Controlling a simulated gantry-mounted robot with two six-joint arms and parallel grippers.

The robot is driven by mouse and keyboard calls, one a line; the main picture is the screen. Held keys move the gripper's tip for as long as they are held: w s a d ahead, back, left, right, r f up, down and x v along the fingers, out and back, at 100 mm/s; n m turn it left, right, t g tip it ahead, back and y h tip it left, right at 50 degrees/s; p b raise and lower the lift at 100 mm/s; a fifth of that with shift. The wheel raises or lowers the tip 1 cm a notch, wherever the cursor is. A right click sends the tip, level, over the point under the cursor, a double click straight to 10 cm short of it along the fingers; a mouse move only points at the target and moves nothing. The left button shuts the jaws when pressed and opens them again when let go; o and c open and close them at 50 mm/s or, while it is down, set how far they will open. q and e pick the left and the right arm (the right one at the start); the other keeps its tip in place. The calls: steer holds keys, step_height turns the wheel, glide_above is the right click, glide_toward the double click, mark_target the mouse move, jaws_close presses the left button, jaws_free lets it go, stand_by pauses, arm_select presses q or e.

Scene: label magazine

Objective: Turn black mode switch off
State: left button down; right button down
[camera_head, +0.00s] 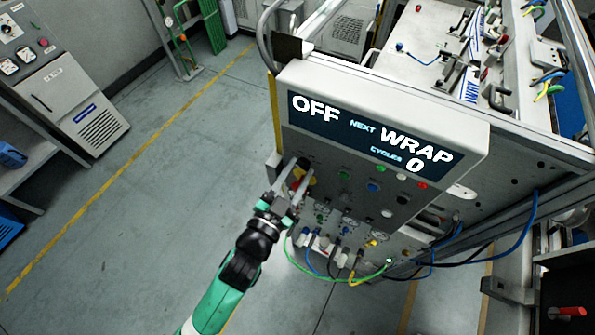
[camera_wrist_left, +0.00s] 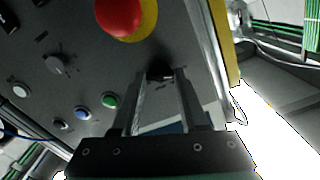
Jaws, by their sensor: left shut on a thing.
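The black mode switch (camera_wrist_left: 159,73) is a small dark knob on the grey control panel (camera_wrist_left: 70,25), between my left fingertips in the left wrist view. My left gripper (camera_wrist_left: 162,76) reaches the panel and is shut on this switch. In the head view my left gripper (camera_head: 297,168) is at the panel's upper left, below the display (camera_head: 372,140). The fingers hide much of the switch, so its pointer angle is unclear. The display reads "OFF", "NEXT WRAP" and "CYCLES 0". My right gripper is not in view.
A red emergency stop (camera_wrist_left: 122,14) on a yellow base sits close to my left fingers. Green (camera_wrist_left: 109,100) and blue (camera_wrist_left: 82,113) buttons and a grey knob (camera_wrist_left: 58,65) are nearby. Cables (camera_head: 350,280) hang below the panel. The floor at left is open.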

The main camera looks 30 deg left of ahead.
arm_select(q)
steer(key=shift+c, duration=2.2)
jaws_free()
steer(key=shift+s, duration=0.15)
steer(key=s+b, duration=0.1)
steer(key=s, duration=1)
steer(key=shift+s+b, duration=0.15)
steer(key=shift+b, duration=0.15)
steer(key=shift+a, duration=0.15)
